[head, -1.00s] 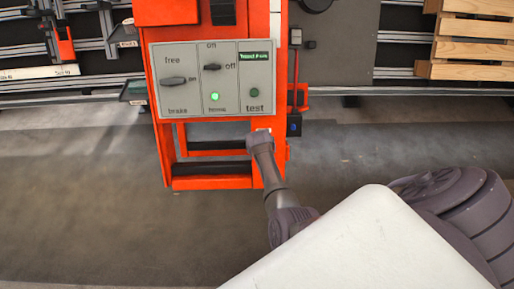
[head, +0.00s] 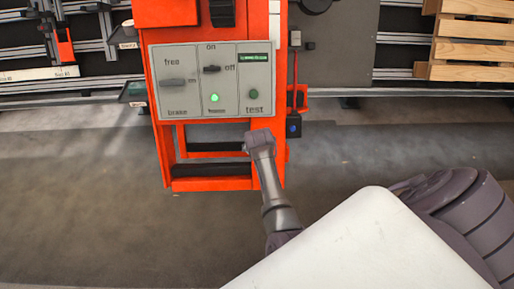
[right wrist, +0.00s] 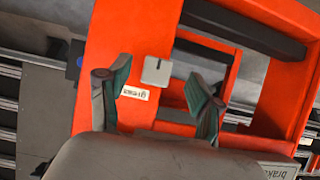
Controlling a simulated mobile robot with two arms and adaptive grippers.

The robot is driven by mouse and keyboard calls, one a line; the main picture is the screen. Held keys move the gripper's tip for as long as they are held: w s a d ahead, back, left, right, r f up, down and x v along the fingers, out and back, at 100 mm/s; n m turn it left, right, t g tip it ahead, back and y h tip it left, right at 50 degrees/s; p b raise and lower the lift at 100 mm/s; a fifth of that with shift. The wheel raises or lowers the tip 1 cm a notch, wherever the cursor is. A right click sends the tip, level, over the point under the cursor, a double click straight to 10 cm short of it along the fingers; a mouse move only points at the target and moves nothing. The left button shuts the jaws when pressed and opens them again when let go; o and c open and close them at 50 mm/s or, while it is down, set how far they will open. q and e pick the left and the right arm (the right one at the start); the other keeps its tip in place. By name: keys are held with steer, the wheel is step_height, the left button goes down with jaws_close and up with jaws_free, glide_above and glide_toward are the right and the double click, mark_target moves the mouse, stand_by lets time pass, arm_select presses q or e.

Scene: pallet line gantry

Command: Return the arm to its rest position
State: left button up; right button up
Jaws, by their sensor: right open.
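My right arm (head: 270,185) reaches up in front of the orange gantry frame in the head view; its gripper cannot be made out there. In the right wrist view my right gripper (right wrist: 157,98) is open, its two dark green-padded fingers apart with nothing held. Beyond them, on the orange frame, is a small pale square plate with a dark slot (right wrist: 157,71). A small printed label (right wrist: 134,92) sits beside it. My left gripper is not in view.
The orange gantry frame (head: 275,160) carries a grey control panel (head: 175,97) with a lit green lamp. A hanging red-handled device (head: 293,125) is close on its right. Wooden pallets (head: 475,40) stand at upper right. The floor left of the frame is clear.

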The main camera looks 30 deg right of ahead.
steer(key=shift+v, duration=0.9)
steer(key=s+a+f+n+g+y, duration=0.1)
steer(key=s+a+f+n, duration=0.3)
steer(key=s, duration=0.6)
steer(key=s+a+f+n+g+y, duration=0.1)
steer(key=s+a+f+n+y, duration=0.1)
steer(key=s+a+f, duration=0.6)
steer(key=s+a+f+n+g+y, duration=0.1)
steer(key=s+a+f+n, duration=0.2)
steer(key=s, duration=0.9)
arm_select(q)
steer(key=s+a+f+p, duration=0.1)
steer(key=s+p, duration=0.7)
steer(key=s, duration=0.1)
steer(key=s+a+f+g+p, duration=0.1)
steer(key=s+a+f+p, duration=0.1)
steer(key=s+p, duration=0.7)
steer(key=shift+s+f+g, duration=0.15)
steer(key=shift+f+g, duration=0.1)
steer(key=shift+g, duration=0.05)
arm_select(e)
steer(key=s+d+f+g, duration=0.1)
steer(key=s, duration=0.8)
steer(key=s+d+f, duration=0.2)
steer(key=s, duration=0.7)
steer(key=shift+s+d+g, duration=0.15)
steer(key=shift+d+g, duration=0.15)
steer(key=shift+g, duration=0.1)
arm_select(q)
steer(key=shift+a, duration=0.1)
